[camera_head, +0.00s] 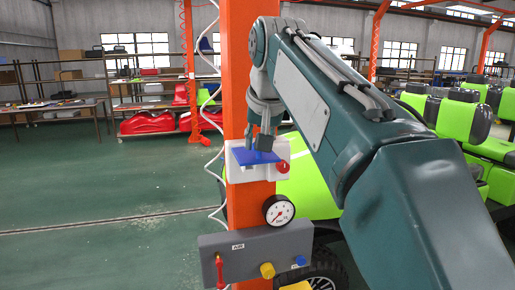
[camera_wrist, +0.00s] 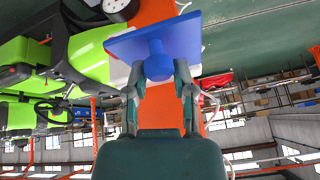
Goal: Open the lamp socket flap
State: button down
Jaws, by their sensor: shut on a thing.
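The lamp socket is a white box (camera_head: 244,174) on an orange post. Its blue flap (camera_head: 243,157) appears tilted out from the box, though I cannot tell the exact angle. In the wrist view the blue flap (camera_wrist: 187,40) fills the top middle, with a round blue knob (camera_wrist: 158,63) facing the camera. My gripper (camera_head: 262,146) comes down from above onto the flap. In the wrist view my gripper (camera_wrist: 159,80) has one finger on each side of the knob and is shut on it. The box is mostly hidden behind the flap there.
A red knob (camera_head: 282,167) sits at the box's right side. Below are a pressure gauge (camera_head: 279,210) and a grey panel (camera_head: 249,248) with a red lever, yellow and blue knobs. The orange post (camera_head: 238,70) rises behind. A green vehicle (camera_head: 305,190) stands behind; floor at left is clear.

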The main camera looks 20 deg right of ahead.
jog(key=shift+w+r, duration=0.3)
jog(key=shift+r, duration=0.3)
dwell(1.1)
jog(key=shift+c, duration=2.4)
grip_release()
jog(key=shift+a, duration=0.2)
jog(key=shift+v, duration=5.85)
